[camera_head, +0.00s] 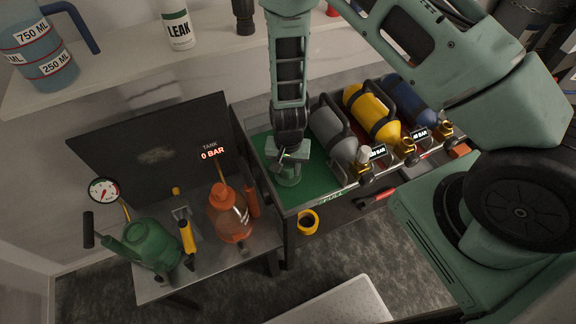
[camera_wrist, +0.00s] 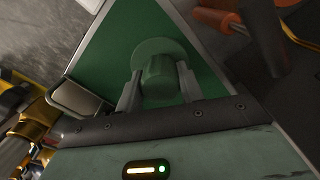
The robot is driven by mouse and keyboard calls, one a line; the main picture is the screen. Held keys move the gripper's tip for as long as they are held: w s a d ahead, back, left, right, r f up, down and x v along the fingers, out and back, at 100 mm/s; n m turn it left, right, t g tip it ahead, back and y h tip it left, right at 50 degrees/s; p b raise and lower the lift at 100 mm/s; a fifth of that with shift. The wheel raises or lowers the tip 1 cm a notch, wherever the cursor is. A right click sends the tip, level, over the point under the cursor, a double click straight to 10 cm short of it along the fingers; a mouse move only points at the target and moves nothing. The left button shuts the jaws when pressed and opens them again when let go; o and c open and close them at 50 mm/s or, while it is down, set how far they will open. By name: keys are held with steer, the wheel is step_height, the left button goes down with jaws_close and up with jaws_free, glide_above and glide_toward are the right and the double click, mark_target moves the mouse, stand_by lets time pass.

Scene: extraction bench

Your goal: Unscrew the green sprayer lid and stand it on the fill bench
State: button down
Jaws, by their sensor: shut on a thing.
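My gripper (camera_head: 290,152) is shut on the green sprayer lid (camera_head: 289,181). In the wrist view my gripper's two fingers (camera_wrist: 157,90) sit on either side of the lid's raised middle (camera_wrist: 158,76), with a round green flange beyond them. The lid is over the green mat of the fill bench (camera_head: 310,192), at its left end. I cannot tell whether the lid touches the mat. The green sprayer (camera_head: 152,243) stands on the low table at the lower left; its opening cannot be made out. A gauge (camera_head: 103,190) is beside it.
Grey (camera_head: 333,130), yellow (camera_head: 371,115) and blue (camera_head: 409,100) cylinders lie right of my gripper on the bench. An orange sprayer (camera_head: 230,216) stands on the low table (camera_head: 211,261) before a dark panel (camera_head: 150,150). The mat is clear around the lid.

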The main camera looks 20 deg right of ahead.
steer(key=shift+f, duration=0.2)
steer(key=c, duration=0.8)
jaws_free()
step_height(320, 180, up, 18)
steer(key=shift+f+b, duration=0.25)
steer(key=shift+b, duration=0.85)
steer(key=s+a+r+n+b, duration=0.1)
steer(key=s+a+r+n, duration=0.1)
steer(key=s, duration=0.4)
steer(key=s+a+r+n+b, duration=0.2)
steer(key=s+r+n, duration=0.2)
steer(key=s+n, duration=0.3)
steer(key=s+a+r+n+b, duration=0.1)
steer(key=s+a+r+n, duration=0.1)
steer(key=s+r+n, duration=0.2)
steer(key=shift+s+a+r+n+y+b, duration=0.15)
steer(key=shift+s+n+b, duration=0.1)
steer(key=shift+s, duration=0.55)
steer(key=shift+s+f+n+y+b, duration=0.15)
steer(key=shift+s+n, duration=0.1)
steer(key=shift+s, duration=0.5)
